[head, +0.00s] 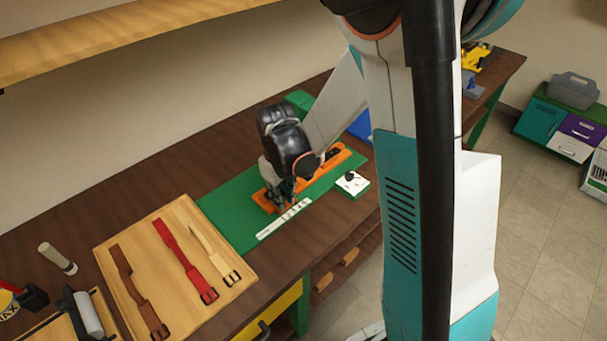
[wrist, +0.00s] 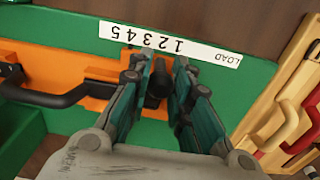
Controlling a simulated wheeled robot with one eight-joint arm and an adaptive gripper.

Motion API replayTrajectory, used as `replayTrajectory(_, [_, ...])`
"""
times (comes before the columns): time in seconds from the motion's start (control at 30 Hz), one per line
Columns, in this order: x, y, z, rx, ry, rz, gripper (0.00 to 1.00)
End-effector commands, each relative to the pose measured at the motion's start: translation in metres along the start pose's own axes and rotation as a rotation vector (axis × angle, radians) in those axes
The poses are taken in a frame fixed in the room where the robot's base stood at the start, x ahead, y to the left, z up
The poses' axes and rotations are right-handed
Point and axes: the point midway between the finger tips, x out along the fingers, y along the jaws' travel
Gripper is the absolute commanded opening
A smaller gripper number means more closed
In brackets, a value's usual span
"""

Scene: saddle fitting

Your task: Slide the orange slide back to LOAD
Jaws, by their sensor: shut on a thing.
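The orange slide (head: 338,160) lies along the green board (head: 228,210) on the workbench. In the wrist view the slide (wrist: 62,62) runs from the left edge to my fingers, with a long black handle (wrist: 42,98) at left. My gripper (wrist: 158,78) is shut on a dark upright knob (wrist: 157,90) between its fingers, at the slide's right part. A white scale strip (wrist: 205,52) with numbers and LOAD lies just beyond the fingertips. LOAD is at its right end, and my fingers are beside the numbers. In the head view my gripper (head: 284,192) partly hides the slide.
A wooden board (head: 165,235) with belt straps lies left of the green board, beyond the LOAD end. A small white-topped block (head: 352,183) stands at the green board's right. The green surface between my gripper and the wooden board looks clear.

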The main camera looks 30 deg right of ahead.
Motion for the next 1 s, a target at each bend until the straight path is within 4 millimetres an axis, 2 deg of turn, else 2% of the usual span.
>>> replayTrajectory(0.23, [0.001, -0.014, 0.000, -0.002, 0.000, -0.002, 0.06])
replayTrajectory(0.6, [0.000, -0.016, 0.000, -0.001, 0.000, -0.001, 0.06])
replayTrajectory(1.0, [0.000, -0.032, 0.000, -0.001, 0.000, -0.002, 0.06])
